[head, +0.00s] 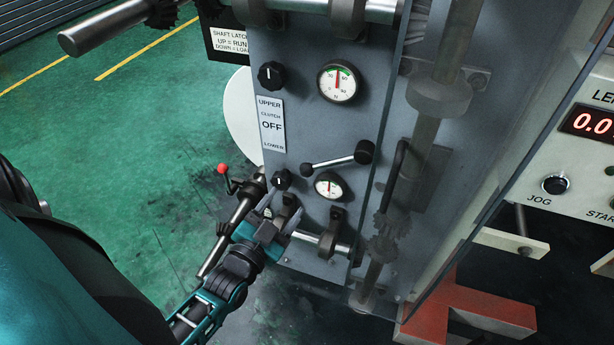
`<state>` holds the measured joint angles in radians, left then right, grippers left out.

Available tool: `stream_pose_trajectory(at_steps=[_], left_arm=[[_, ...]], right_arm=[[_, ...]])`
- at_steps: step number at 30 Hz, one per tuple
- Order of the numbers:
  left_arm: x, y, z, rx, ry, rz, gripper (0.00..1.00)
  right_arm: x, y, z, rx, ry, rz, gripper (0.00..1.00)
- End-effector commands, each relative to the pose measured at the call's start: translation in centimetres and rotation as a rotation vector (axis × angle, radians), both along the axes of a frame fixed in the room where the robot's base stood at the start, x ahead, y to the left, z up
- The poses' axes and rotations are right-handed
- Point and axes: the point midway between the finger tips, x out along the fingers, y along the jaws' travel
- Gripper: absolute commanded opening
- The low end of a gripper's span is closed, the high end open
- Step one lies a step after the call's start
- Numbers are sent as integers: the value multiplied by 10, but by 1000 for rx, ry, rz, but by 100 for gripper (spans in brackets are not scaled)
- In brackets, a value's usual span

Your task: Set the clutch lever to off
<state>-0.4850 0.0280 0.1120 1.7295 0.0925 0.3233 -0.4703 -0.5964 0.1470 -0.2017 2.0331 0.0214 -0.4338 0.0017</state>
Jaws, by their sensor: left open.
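The clutch lever (334,162) is a short metal rod on the grey panel, with a black hub at its right end and a black ball at its left end. It points left and slightly down. Its ball sits to the right of and a little below the word LOWER on the white clutch label (271,125), which reads UPPER, OFF, LOWER from top to bottom. My left gripper (281,207) is open and apart from the lever, below and left of its ball. I cannot see anything between its fingers that it holds. My right gripper is out of view.
A small black knob (281,180) and a lower gauge (329,186) lie close to my left gripper. A lever with a red ball (222,168) stands to the left. A horizontal roller shaft (303,237) is below. A clear panel edge (500,190) runs on the right.

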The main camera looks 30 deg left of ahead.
Motion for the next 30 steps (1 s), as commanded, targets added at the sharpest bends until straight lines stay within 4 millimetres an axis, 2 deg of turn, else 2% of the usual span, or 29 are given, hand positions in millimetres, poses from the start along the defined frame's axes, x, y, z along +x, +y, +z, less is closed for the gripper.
stream_pose_trajectory(at_steps=[9,15,21,30], left_arm=[[65,7,1,-3,-3,-2,61],[96,10,0,-1,1,-2,61],[110,12,0,-2,2,-2,61],[112,12,1,-2,3,-2,61]], right_arm=[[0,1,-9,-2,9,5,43],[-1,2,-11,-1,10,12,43],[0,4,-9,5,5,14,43],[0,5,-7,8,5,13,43]])
